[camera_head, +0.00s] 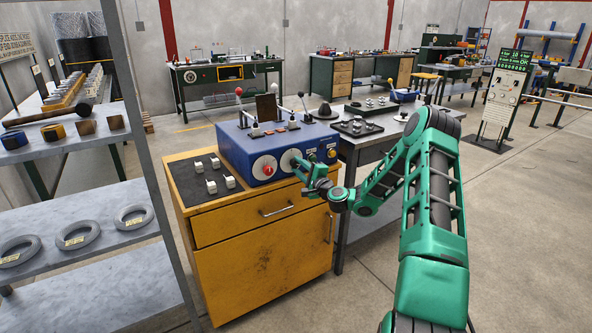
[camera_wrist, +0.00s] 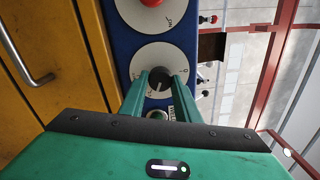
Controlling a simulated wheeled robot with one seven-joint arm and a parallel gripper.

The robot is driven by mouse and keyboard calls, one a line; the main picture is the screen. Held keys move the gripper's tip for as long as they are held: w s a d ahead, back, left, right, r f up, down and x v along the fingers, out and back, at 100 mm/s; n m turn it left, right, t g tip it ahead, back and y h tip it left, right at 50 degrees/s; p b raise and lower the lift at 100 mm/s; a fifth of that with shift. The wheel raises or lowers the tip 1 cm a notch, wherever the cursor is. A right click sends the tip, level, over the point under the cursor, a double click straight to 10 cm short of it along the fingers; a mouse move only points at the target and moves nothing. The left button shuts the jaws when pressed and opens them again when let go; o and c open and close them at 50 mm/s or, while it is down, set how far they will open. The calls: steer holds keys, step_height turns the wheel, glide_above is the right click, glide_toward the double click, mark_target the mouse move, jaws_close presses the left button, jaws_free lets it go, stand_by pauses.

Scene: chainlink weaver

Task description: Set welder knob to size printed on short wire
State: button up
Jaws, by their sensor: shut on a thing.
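The blue welder (camera_head: 235,152) stands on a yellow cabinet. Its front has a white dial with a red knob (camera_head: 267,170) and, to the right, a second white dial (camera_head: 288,158) partly behind my gripper (camera_head: 299,165). In the wrist view, my gripper's (camera_wrist: 160,84) two green fingers are closed on either side of the black knob (camera_wrist: 158,77) at the middle of that second dial. The dial's markings are too small to read surely. Grey wire coils (camera_head: 78,237) with yellow tags lie on the left shelf; their print is not legible, and I cannot tell which is the short wire.
The yellow cabinet (camera_head: 262,240) has a drawer handle below the welder. A dark mat (camera_head: 190,190) with several small white blocks lies left of the welder. A grey table (camera_head: 365,143) stands to the right. The floor at front right is clear.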

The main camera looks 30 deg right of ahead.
steer(key=shift+d+f+m, duration=0.15)
steer(key=shift+d+m, duration=0.05)
steer(key=shift+m, duration=0.4)
steer(key=o, duration=1)
steer(key=shift+f, duration=0.1)
steer(key=shift+o, duration=0.2)
steer(key=shift+a, duration=0.1)
steer(key=shift+s, duration=0.1)
steer(key=s, duration=1)
steer(key=shift+s+f, duration=0.15)
steer(key=shift+s, duration=0.1)
